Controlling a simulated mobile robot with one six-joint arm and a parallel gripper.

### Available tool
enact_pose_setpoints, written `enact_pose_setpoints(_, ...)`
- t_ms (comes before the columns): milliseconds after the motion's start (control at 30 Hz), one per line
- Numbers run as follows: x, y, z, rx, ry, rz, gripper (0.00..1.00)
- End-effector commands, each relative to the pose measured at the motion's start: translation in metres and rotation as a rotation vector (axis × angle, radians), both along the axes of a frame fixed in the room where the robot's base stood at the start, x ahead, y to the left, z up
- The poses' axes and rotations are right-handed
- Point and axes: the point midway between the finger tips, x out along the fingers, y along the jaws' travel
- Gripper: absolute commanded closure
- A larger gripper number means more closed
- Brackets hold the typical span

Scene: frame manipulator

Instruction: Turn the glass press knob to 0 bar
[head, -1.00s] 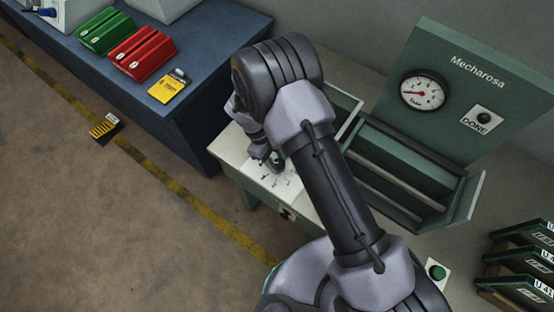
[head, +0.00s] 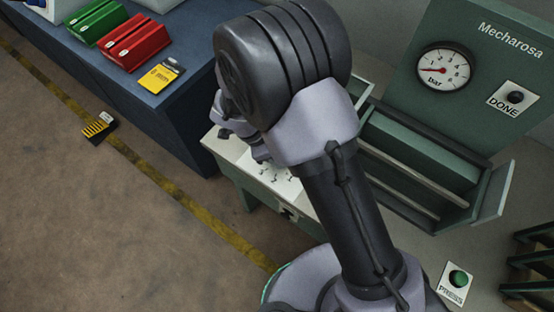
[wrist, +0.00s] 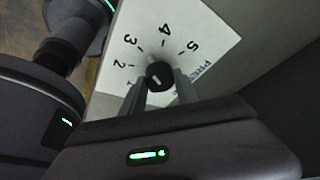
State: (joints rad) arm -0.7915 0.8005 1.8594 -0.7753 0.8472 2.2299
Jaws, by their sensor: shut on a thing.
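The black press knob (wrist: 158,72) shows in the wrist view on a white scale plate (wrist: 205,38) with the numbers 1 to 5 legible. A small light mark is on the knob's face; the value it points to is hard to tell. My gripper (wrist: 160,80) is shut on the knob, one finger on each side. In the head view my arm hides the knob, and part of the scale plate (head: 283,180) shows. The round pressure gauge (head: 443,68) has a red needle pointing left, near the low end of its scale.
The green press (head: 420,150) stands right of my arm, with a DONE button (head: 515,97) and a green button (head: 458,279). Floor at left is mostly clear.

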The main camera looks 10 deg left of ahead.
Motion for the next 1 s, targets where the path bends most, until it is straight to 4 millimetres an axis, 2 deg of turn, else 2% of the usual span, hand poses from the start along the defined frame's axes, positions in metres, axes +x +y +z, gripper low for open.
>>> enact_pose_setpoints(33, -0.0003, 0.0007, -0.0076, 0.002, -0.003, 0.045, 1.00)
enact_pose_setpoints(1000, -0.0041, -0.0047, -0.0026, 0.002, -0.002, 0.949, 1.00)
